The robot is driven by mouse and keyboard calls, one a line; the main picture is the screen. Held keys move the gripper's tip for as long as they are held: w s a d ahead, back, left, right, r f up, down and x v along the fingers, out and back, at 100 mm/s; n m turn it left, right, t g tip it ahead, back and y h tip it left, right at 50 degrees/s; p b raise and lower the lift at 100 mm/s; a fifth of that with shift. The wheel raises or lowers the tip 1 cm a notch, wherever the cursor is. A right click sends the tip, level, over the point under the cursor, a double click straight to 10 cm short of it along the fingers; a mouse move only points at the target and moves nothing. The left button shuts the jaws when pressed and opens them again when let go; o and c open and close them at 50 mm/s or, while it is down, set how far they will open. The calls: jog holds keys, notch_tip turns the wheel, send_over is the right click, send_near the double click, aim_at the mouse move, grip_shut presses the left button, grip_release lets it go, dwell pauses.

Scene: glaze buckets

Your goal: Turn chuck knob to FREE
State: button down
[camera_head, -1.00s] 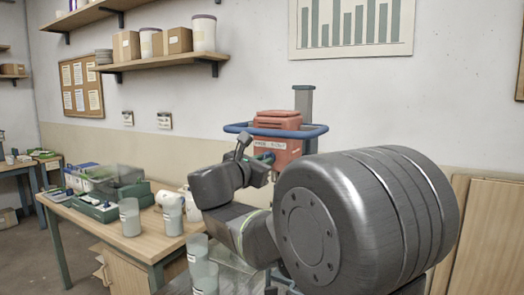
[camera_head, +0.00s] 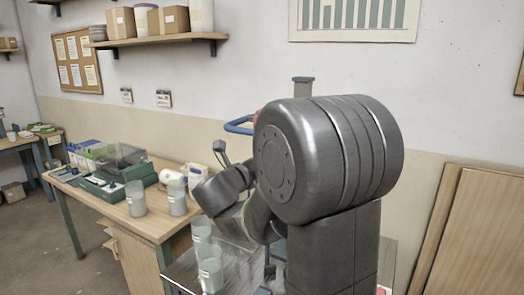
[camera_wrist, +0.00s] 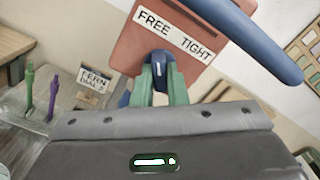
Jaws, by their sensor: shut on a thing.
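The chuck knob (camera_wrist: 157,68) is blue with a pale pointer mark, on the front of a red-brown machine housing (camera_wrist: 128,47) in the wrist view. A white label (camera_wrist: 174,34) above it reads FREE on the left and TIGHT on the right. The pale mark points roughly up the picture, between the two words; its exact setting is hard to tell. My gripper (camera_wrist: 161,86) has its green fingers shut on the knob, one on each side. In the head view my arm hides the knob, the gripper and nearly all the housing.
A blue ring bar (camera_head: 238,124) runs around the housing and crosses the wrist view's upper right. Grey-white buckets (camera_head: 210,272) stand on the near metal surface. A wooden table (camera_head: 150,222) at left holds more buckets and a green tray. Wooden boards (camera_head: 480,235) lean at right.

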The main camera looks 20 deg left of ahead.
jog(key=shift+n+p, duration=0.75)
jog(key=shift+n, duration=0.05)
jog(key=c, duration=1.4)
grip_release()
jog(key=shift+c, duration=0.2)
jog(key=s+a+b, duration=0.1)
jog(key=s+b, duration=0.1)
jog(key=s, duration=1.1)
jog(key=shift+s, duration=0.4)
jog(key=w+d+p, duration=0.1)
jog(key=w+p, duration=0.1)
jog(key=w, duration=1.1)
jog(key=shift+w, duration=0.4)
